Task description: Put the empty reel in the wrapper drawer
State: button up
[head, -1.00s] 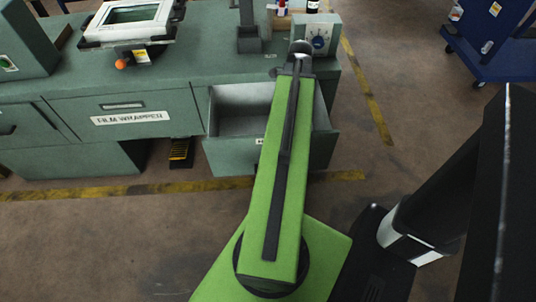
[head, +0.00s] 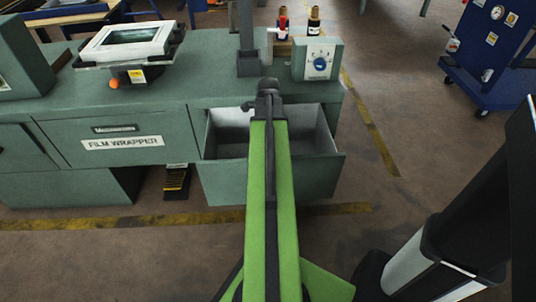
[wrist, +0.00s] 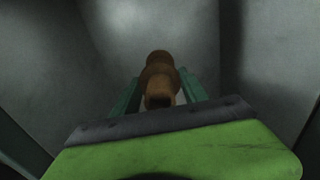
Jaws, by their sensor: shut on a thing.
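The brown reel (wrist: 159,75) shows in the wrist view between the green fingers of my gripper (wrist: 160,86), which is shut on it. Pale grey walls surround it there, and they look like the inside of the open drawer. In the head view the wrapper drawer (head: 318,183) is pulled out from the right side of the film wrapper bench (head: 130,113). My green arm reaches over the drawer's front. My fingers and the reel are hidden behind the arm's end in the head view, so the reel's exact height is unclear.
A control box with a blue knob (head: 330,62) and a dark post (head: 247,50) stand on the bench behind the drawer. A shut drawer labelled FILM WRAPPER (head: 122,143) is to the left. A blue cart (head: 490,60) stands at the back right.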

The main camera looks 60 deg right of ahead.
notch_tip(320, 180, down, 4)
jog(key=b, duration=0.4)
jog(key=shift+f, duration=0.15)
jog(key=shift+r, duration=0.2)
jog(key=shift+f, duration=0.1)
jog(key=o, duration=0.9)
jog(key=shift+f, duration=0.1)
jog(key=o, duration=0.5)
jog(key=shift+c, duration=0.2)
notch_tip(320, 180, up, 12)
jog(key=p, duration=1.2)
jog(key=shift+r, duration=0.25)
